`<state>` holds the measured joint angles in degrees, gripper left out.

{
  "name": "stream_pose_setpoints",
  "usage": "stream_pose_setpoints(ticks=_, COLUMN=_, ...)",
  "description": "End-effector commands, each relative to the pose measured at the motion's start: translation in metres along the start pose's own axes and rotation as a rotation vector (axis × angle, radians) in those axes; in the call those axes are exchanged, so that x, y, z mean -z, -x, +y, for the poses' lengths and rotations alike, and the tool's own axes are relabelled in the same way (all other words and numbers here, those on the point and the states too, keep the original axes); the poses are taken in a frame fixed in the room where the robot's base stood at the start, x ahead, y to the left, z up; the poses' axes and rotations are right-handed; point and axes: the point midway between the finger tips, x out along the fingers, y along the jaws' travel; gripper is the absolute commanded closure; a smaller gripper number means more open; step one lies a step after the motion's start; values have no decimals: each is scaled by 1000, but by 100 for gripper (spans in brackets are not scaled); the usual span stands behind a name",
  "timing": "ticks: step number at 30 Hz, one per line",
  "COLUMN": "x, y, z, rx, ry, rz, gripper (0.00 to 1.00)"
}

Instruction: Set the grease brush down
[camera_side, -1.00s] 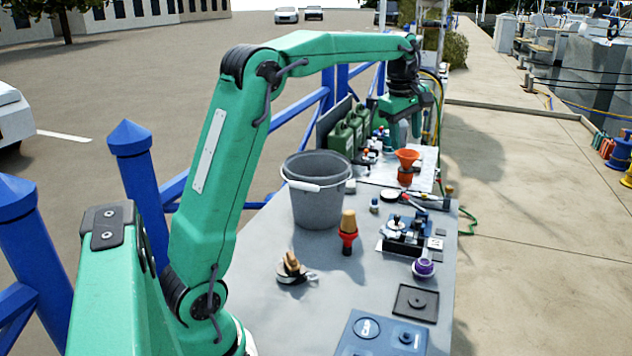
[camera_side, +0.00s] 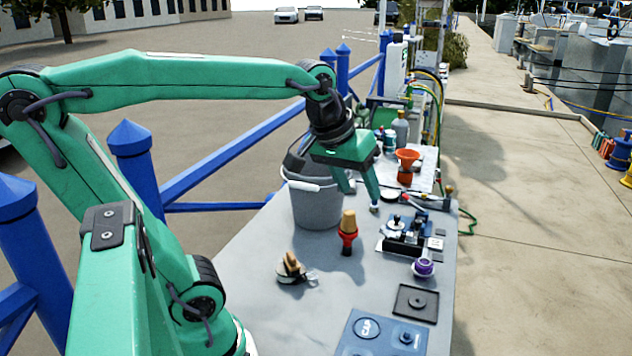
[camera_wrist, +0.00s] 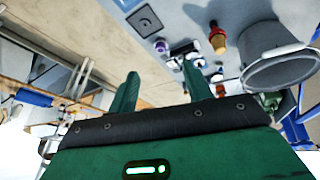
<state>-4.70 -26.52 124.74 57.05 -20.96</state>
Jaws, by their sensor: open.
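My gripper (camera_side: 362,198) is open and empty, pointing down above the bench beside the grey bucket; its spread fingers also show in the wrist view (camera_wrist: 163,84). A tan-topped item with a red lower part (camera_side: 348,232) stands upright on the bench in front of the bucket, apart from my fingers. It also shows in the wrist view (camera_wrist: 217,38). A tan block on a pale round base (camera_side: 291,266) sits nearer the camera. I cannot tell for sure which of these is the grease brush.
The grey bucket (camera_side: 318,208) stands at the bench's left side. A blue-and-black fitting (camera_side: 406,234), a purple cap (camera_side: 423,267), a dark square plate (camera_side: 416,303) and a blue panel (camera_side: 368,328) lie along the right. An orange funnel (camera_side: 407,157) is behind. The bench middle (camera_side: 345,275) is bare.

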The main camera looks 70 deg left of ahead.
Motion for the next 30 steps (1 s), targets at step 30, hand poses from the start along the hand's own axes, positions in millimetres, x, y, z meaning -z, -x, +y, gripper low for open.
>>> stream_pose_setpoints(ticks=30, x=-93, y=-19, z=-16, rx=-47, ry=-441, rz=53, gripper=50)
